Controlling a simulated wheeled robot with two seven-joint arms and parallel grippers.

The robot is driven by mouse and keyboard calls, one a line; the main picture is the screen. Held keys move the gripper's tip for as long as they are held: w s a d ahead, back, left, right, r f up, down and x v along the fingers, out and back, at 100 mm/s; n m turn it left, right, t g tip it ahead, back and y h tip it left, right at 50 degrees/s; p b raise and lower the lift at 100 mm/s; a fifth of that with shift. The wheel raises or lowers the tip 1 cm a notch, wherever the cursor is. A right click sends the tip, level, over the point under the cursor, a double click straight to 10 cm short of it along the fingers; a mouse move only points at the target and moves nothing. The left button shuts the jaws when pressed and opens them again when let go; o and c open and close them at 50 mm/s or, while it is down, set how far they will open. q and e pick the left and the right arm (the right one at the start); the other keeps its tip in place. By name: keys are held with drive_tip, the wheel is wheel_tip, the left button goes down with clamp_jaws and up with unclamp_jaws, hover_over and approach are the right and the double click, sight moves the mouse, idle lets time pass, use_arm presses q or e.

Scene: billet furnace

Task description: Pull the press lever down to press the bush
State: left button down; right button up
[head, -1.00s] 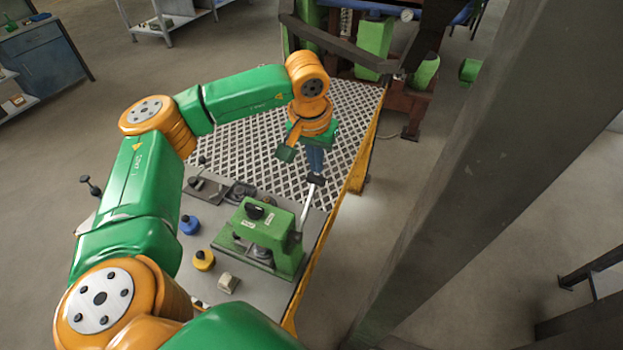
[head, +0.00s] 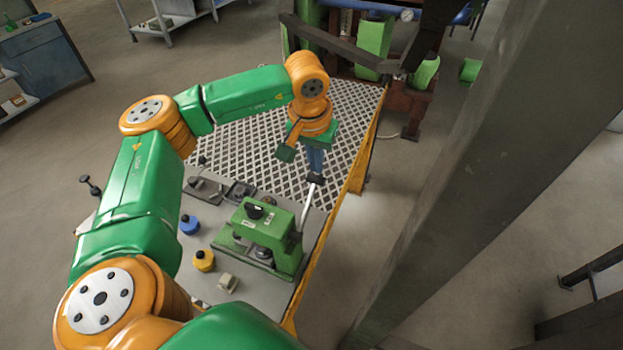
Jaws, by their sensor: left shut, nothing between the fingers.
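The green press (head: 265,236) stands on the grey bench top in the head view. Its lever (head: 307,205) is a bright metal rod on the press's right side, rising steeply to a black knob (head: 315,179). My left gripper (head: 315,168) points down right at the knob, with its fingers shut and nothing between them. It touches or almost touches the knob; I cannot tell which. The bush is not clearly visible; the press body hides much of the space under its head. My right gripper is not in view.
A blue knobbed piece (head: 189,225), a yellow one (head: 204,260) and a small pale block (head: 228,283) stand left of the press. Dark fixtures (head: 240,191) lie behind it. A grey column (head: 470,170) rises at the right.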

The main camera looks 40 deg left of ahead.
sight(317, 176)
use_arm(q)
drive_tip(key=shift+f+b, duration=0.55)
drive_tip(key=shift+f, duration=0.15)
drive_tip(key=shift+f, duration=0.15)
drive_tip(key=shift+f+b, duration=0.25)
drive_tip(key=shift+b, duration=0.05)
drive_tip(key=shift+f, duration=0.1)
drive_tip(key=shift+w+f, duration=0.2)
drive_tip(key=shift+f, duration=0.1)
drive_tip(key=shift+w+a+f+b, duration=0.1)
drive_tip(key=shift+w+f+b, duration=0.1)
drive_tip(key=shift+f+b, duration=0.15)
idle(0.5)
